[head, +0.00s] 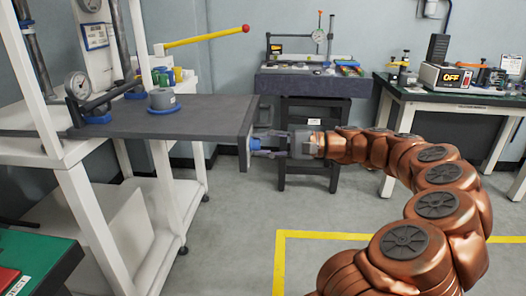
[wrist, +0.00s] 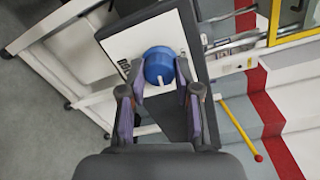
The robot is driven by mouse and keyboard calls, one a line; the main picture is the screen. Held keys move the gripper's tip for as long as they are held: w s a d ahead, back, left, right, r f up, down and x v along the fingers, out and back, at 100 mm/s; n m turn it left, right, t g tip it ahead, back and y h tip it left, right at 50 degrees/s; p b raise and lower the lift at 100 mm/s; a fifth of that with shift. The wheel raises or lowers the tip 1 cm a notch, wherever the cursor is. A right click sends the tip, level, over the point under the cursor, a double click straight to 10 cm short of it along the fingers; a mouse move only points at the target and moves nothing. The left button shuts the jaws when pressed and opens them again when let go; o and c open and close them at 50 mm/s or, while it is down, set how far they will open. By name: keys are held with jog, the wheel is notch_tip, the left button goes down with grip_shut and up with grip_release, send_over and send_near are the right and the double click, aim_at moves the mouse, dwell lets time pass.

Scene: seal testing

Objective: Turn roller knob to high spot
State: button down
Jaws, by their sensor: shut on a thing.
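The roller knob (wrist: 158,65) is a round blue knob with a white pointer mark, set on a white plate (wrist: 125,42) at the end of the dark table. In the head view the knob (head: 254,143) shows small and blue at the table's right end. My gripper (wrist: 160,90) has its two fingers on either side of the knob and is shut on it. In the head view my gripper (head: 268,143) reaches it from the right, roughly level. Dark marks on the plate beside the knob are too small to read.
The dark table top (head: 200,112) carries a grey-and-blue round part (head: 162,101) and a dial gauge (head: 78,85). A yellow lever with a red ball (head: 246,29) sticks out above. A granite bench (head: 315,84) stands behind. The floor in front is clear.

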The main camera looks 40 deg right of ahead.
jog(key=shift+n+b, duration=0.4)
jog(key=shift+n, duration=0.2)
jog(key=c, duration=0.8)
grip_release()
jog(key=v, duration=1.2)
